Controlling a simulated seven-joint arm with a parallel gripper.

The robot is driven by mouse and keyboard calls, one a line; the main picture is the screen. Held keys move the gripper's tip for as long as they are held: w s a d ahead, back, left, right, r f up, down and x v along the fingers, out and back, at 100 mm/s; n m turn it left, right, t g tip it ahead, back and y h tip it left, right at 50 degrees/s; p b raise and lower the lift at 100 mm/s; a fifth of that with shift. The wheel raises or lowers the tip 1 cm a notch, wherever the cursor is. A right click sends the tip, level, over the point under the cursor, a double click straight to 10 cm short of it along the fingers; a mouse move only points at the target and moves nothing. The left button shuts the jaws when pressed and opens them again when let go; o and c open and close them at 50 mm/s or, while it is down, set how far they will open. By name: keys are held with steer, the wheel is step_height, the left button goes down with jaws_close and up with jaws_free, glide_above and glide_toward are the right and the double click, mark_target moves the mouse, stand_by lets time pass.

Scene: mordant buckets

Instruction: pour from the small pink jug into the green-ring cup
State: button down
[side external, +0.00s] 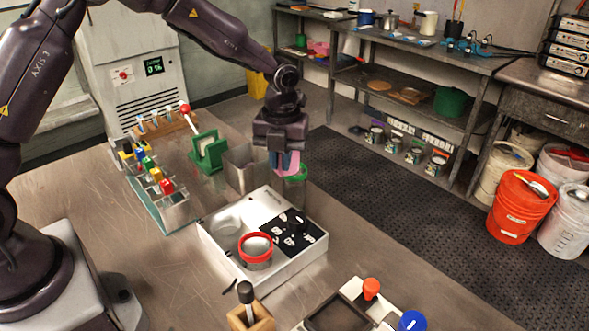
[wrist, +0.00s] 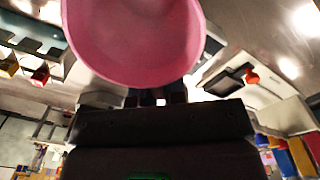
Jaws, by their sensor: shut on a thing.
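The small pink jug (side external: 291,161) is held in my gripper (side external: 283,152), which points down and is shut on it. In the wrist view the jug (wrist: 135,45) fills the upper left as a large smooth pink round shape. The green-ring cup (side external: 296,178) stands on the table just below the jug in the side view, partly hidden by it. The jug seems to be over or right beside the cup's rim; I cannot tell whether they touch. The jug's tilt and any liquid in it or the cup are not clear.
A grey square bin (side external: 243,170) stands just left of the cup. A white box (side external: 222,262) with a red-ring cup (side external: 257,249) lies in front. A green stand (side external: 207,152) and a rack of coloured blocks (side external: 170,212) are to the left.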

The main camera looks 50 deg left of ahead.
steer(key=w+a+m, duration=0.3)
steer(key=a+m, duration=0.4)
steer(key=a, duration=0.3)
steer(key=shift+f+m, duration=0.35)
steer(key=shift+m, duration=0.05)
steer(key=shift+w+r+y, duration=0.1)
steer(key=shift+y, duration=0.3)
steer(key=shift+a+f+y, duration=0.15)
steer(key=shift+f+y, duration=0.1)
steer(key=shift+y, duration=0.85)
steer(key=shift+f+y, duration=0.35)
steer(key=shift+y, duration=0.15)
steer(key=shift+r+y, duration=0.75)
steer(key=shift+y, duration=0.15)
stand_by(1.6)
steer(key=shift+f+y, duration=0.4)
steer(key=shift+y, duration=0.4)
stand_by(1.3)
